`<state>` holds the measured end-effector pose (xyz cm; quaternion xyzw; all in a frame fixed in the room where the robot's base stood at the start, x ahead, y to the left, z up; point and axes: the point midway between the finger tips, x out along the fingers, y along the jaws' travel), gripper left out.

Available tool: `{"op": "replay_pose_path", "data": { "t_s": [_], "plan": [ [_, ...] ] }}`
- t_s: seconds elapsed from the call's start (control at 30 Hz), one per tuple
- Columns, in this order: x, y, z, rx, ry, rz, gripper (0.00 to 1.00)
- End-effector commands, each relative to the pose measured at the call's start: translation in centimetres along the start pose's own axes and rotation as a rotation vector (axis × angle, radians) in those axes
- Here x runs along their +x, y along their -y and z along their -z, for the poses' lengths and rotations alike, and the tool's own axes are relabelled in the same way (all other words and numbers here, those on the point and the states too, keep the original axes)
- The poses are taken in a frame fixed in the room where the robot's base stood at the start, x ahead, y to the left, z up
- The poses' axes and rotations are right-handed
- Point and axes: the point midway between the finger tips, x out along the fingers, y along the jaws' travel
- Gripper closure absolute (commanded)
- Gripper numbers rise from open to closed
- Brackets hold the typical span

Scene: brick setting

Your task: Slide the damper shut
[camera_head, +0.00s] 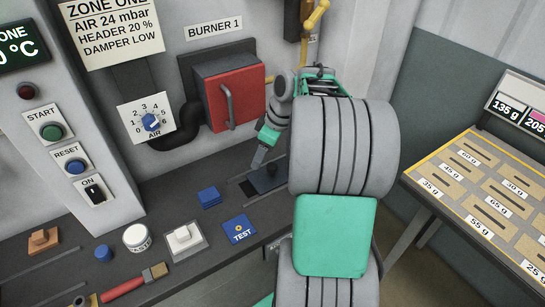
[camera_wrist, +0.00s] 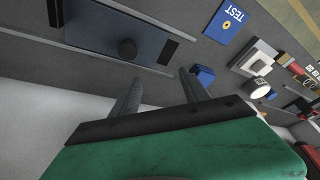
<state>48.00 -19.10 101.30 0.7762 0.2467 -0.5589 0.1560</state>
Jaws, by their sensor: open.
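The damper (camera_head: 262,184) is a dark flat slide plate with a round knob (camera_head: 271,170), set in the bench top below the red burner door. In the wrist view the plate (camera_wrist: 92,28) is blue-grey, with the knob (camera_wrist: 127,48) standing on it and dark strips at both ends. My gripper (camera_head: 259,158) is just above the knob's left side in the head view. In the wrist view my gripper (camera_wrist: 160,76) is open, its two fingers apart with nothing between them. The knob lies ahead of the fingers, nearer the left one. My arm hides some bench right of the damper.
A blue TEST card (camera_head: 239,230), blue blocks (camera_head: 209,197) and a white switch (camera_head: 184,241) lie left of the damper. The red burner door (camera_head: 232,97) with its handle stands close behind. A tray table (camera_head: 480,190) is at right.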

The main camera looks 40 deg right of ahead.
Motion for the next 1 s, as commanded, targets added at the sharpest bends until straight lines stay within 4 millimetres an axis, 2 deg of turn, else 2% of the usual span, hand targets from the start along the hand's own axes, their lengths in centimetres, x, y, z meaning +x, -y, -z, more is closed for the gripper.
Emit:
{"op": "replay_pose_path", "data": {
  "t_s": [0.03,0.1,0.2,0.27,0.6,0.73,0.93,1.0],
  "plan": [
    [-0.3,-2.6,-1.9,-0.036,-0.019,0.012,0.47],
    [-0.3,-4.7,-3.7,-0.098,-0.042,0.019,0.47],
    [0.1,-5.8,-4.7,-0.140,-0.057,0.023,0.47],
    [0.7,-5.8,-4.7,-0.146,-0.059,0.024,0.47],
    [6.6,-5.7,-4.4,-0.140,-0.057,0.023,0.47],
    [7.4,-5.7,-4.4,-0.140,-0.056,0.019,0.47],
    [7.5,-5.7,-4.4,-0.139,-0.056,0.018,0.47],
    [7.5,-5.7,-4.4,-0.139,-0.056,0.019,0.52]
  ]
}}
